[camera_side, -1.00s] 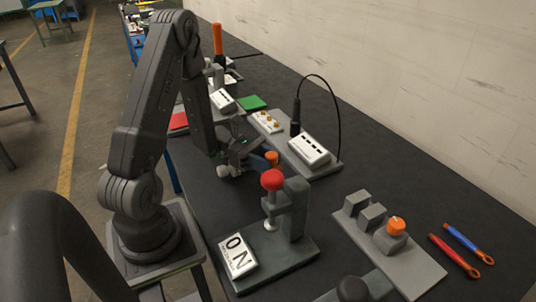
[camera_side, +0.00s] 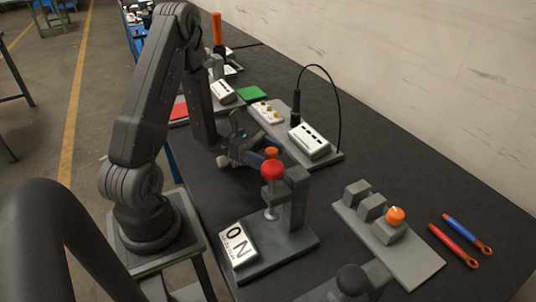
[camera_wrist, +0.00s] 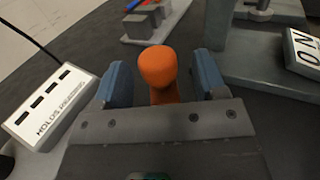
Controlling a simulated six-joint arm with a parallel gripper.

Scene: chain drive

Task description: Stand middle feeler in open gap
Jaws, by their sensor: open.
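An orange-topped feeler (camera_wrist: 158,72) stands upright between the two blue fingers of my gripper (camera_wrist: 160,85) in the wrist view. Dark space shows on both sides of it, so the fingers look apart from it. In the side view its orange top (camera_side: 271,152) shows at my gripper (camera_side: 256,157), behind the red-knobbed clamp (camera_side: 292,197); its lower end is hidden. Another orange-topped piece (camera_side: 396,215) sits on the last block of a grey stepped rack (camera_side: 412,262). I cannot tell which gap is the open one.
A white box (camera_side: 309,141) with dark slots and a cabled black probe (camera_side: 295,108) stand behind my gripper. An ON plate (camera_side: 237,243) lies on the clamp's base. Red (camera_side: 453,252) and blue (camera_side: 467,234) tools lie at right. Dark bench between clamp and rack is clear.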

